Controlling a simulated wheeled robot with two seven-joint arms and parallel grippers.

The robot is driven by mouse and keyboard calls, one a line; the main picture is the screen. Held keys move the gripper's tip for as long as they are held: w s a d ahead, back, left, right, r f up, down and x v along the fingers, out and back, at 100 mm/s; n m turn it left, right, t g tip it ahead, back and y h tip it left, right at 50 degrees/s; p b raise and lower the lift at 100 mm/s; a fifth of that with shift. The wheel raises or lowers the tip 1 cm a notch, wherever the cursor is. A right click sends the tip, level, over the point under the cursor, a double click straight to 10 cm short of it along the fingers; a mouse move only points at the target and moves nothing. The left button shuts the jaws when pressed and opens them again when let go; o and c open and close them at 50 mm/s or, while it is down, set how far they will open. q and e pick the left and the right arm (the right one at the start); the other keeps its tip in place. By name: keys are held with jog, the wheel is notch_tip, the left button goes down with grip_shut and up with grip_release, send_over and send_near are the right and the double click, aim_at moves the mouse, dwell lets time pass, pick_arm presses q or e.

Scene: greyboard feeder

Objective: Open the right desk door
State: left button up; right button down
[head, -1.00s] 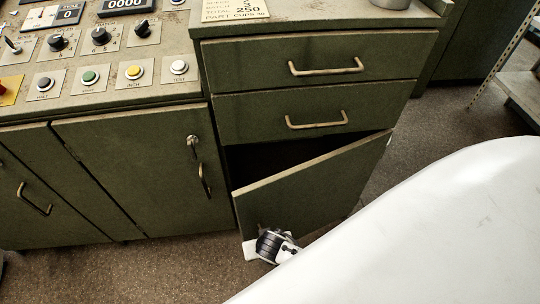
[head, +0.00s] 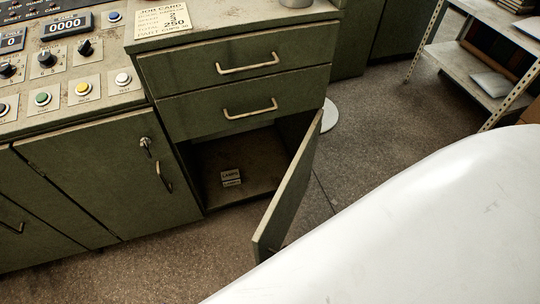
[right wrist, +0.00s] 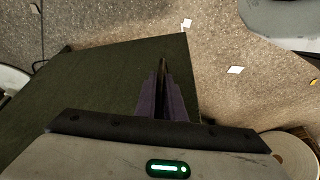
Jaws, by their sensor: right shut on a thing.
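The right desk door (head: 284,196) is a green panel below two drawers. It stands wide open, swung out to the right, and the compartment (head: 205,165) behind it shows. In the right wrist view the door panel (right wrist: 95,80) fills the left and middle. My right gripper (right wrist: 162,75) is shut at the door near its edge, its fingers close together; the exact spot they grip is hard to see. In the head view this gripper is hidden. My left gripper is not in view.
Small boxes (head: 231,177) labelled lamps lie inside the compartment. The closed left door (head: 110,185) has a handle and a key lock. A metal shelf rack (head: 470,65) stands at upper right. Floor (head: 370,130) is clear between the door and the rack.

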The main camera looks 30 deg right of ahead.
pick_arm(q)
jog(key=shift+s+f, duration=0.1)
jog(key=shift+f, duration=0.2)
pick_arm(e)
jog(key=shift+s+d+f, duration=0.25)
jog(key=c, duration=1.8)
grip_release()
jog(key=shift+c, duration=0.2)
jog(key=shift+w+a, duration=0.15)
jog(key=shift+r, duration=0.1)
